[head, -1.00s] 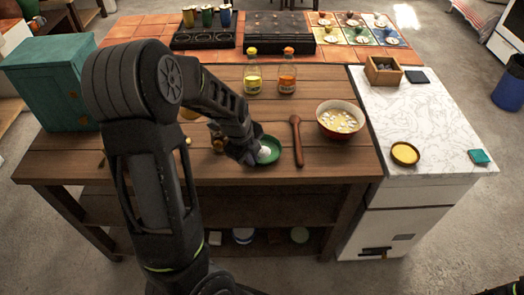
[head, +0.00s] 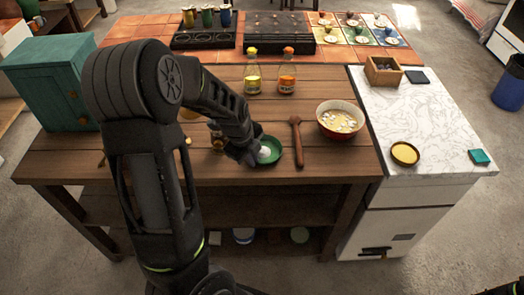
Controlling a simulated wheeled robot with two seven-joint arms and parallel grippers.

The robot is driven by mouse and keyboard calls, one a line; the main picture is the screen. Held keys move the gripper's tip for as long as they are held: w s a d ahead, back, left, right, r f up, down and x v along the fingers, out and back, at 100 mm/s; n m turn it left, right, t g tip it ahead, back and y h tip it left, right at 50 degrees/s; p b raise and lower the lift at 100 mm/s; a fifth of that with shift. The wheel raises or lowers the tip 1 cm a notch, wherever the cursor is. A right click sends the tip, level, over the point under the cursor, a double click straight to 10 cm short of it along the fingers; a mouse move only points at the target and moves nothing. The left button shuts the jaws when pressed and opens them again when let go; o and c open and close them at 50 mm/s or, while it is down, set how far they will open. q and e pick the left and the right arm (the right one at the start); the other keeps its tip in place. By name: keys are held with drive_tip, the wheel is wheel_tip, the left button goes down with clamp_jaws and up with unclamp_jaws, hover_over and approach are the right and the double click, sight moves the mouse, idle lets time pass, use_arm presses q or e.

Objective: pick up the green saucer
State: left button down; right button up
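The green saucer (head: 275,146) is on the wooden table near its front edge, with a small white item (head: 264,153) at its middle. My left gripper (head: 254,156) is at the saucer's left side and hides its left rim. The fingertips are small, dark and partly hidden, so I cannot tell whether they are open or closed on the rim.
A wooden spoon (head: 297,143) lies just right of the saucer. Beyond it stands a bowl of soup (head: 340,120). Two bottles (head: 287,78) stand behind. A teal cabinet (head: 55,80) is at the left. The white counter (head: 430,120) at right has free room.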

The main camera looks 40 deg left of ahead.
idle(0.4)
use_arm(q)
wheel_tip(320, 180, up, 10)
idle(0.4)
drive_tip(key=shift+d+f, duration=0.1)
idle(0.5)
